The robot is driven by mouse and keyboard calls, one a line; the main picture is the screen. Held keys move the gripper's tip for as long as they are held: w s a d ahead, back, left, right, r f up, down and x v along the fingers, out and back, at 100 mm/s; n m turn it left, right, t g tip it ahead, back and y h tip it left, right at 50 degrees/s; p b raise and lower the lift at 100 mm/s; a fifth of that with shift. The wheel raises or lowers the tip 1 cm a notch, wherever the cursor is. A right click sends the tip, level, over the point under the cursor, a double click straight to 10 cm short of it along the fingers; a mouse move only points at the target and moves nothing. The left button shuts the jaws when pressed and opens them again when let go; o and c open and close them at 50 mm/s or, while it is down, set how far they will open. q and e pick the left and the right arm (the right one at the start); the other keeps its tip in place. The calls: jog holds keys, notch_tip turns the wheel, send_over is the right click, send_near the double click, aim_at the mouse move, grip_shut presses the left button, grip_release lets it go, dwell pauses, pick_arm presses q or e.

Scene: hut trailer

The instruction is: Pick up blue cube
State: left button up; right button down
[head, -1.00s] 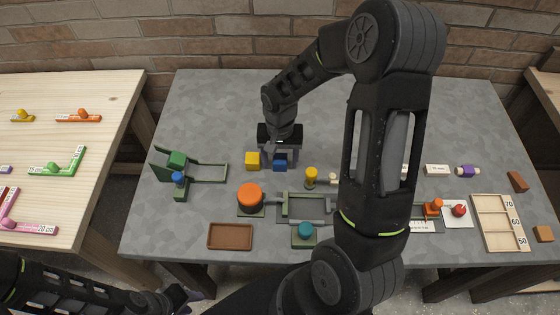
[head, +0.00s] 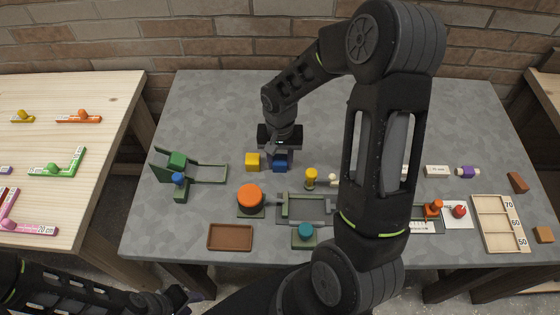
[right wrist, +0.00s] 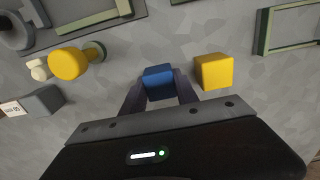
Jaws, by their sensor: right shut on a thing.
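The blue cube (head: 280,165) sits on the grey table between the fingers of my right gripper (head: 280,158). In the right wrist view the blue cube (right wrist: 159,82) has a finger of the right gripper (right wrist: 160,92) against each side, and the jaws are shut on it. I cannot tell any gap between the cube and the table. A yellow cube (head: 252,161) stands just left of it in the head view. My left gripper (head: 180,298) is low at the lower left, off the table; its fingers are too dark to read.
A green ramp fixture (head: 205,173) stands at the left, and an orange round knob (head: 249,197) and brown tray (head: 231,237) are nearer the front. A yellow knob (head: 311,175) is right of the cube. The table behind the cube is clear.

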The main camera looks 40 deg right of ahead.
aim_at(280, 159)
jog(key=shift+r, duration=0.1)
notch_tip(280, 159, up, 10)
jog(key=shift+f+b, duration=0.25)
jog(key=shift+b, duration=0.4)
jog(key=shift+r, duration=0.2)
dwell(0.3)
